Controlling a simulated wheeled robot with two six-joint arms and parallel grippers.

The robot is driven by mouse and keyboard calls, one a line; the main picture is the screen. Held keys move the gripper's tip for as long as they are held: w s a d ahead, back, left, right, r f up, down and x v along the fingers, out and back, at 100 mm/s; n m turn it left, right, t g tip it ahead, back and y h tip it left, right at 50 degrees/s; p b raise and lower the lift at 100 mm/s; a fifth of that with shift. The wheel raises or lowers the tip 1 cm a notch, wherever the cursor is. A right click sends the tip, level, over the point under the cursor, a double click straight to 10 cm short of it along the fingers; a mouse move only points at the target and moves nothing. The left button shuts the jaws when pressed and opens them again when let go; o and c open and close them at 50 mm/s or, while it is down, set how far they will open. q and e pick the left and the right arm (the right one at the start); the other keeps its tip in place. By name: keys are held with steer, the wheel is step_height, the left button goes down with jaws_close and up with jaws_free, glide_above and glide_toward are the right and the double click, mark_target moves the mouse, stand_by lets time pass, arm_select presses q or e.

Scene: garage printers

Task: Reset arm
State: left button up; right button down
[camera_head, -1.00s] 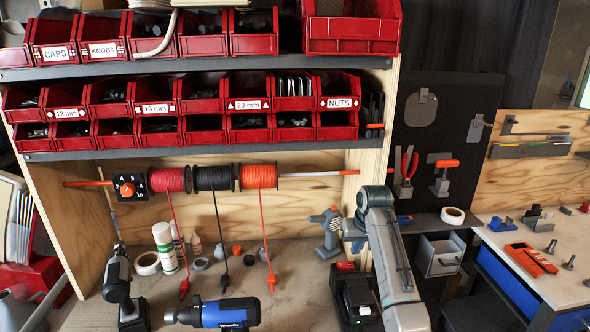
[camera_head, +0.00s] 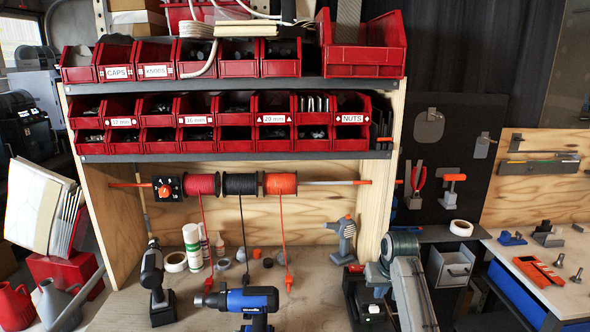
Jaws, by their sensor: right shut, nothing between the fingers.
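My right arm (camera_head: 408,290) comes in from the bottom right, with a dark green joint at its top. My right gripper (camera_head: 375,277) is at the arm's upper left, small and partly hidden by the arm. It is shut and empty, in front of the right end of the workbench (camera_head: 320,262). My left gripper and arm are not in view.
A blue drill (camera_head: 240,300) and a dark grey tool (camera_head: 152,275) stand at the bench's front. A grey tool with orange (camera_head: 344,235) stands near the right post. Spools (camera_head: 240,184) hang on a rod below red bins (camera_head: 235,107).

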steer(key=s+d+f+h, duration=0.1)
steer(key=s+d+f, duration=0.1)
steer(key=s+f, duration=0.7)
steer(key=s+d+f, duration=0.1)
steer(key=s+f, duration=0.3)
steer(key=s, duration=0.8)
steer(key=s+r+n, duration=0.1)
steer(key=s+r, duration=0.1)
steer(key=s, duration=2.5)
steer(key=d+f+g+b, duration=0.1)
steer(key=d+f, duration=0.1)
steer(key=f, duration=1.3)
steer(key=d+f+b, duration=0.2)
steer(key=f, duration=1.4)
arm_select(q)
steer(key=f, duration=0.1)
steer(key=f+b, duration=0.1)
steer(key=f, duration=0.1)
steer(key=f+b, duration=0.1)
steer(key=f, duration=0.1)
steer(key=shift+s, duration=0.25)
arm_select(e)
steer(key=s+f+g, duration=0.1)
steer(key=s+f, duration=1.7)
steer(key=f, duration=0.5)
steer(key=shift+s+d+m, duration=0.3)
steer(key=shift+s+d, duration=0.05)
steer(key=shift+d, duration=0.1)
steer(key=shift+f, duration=0.1)
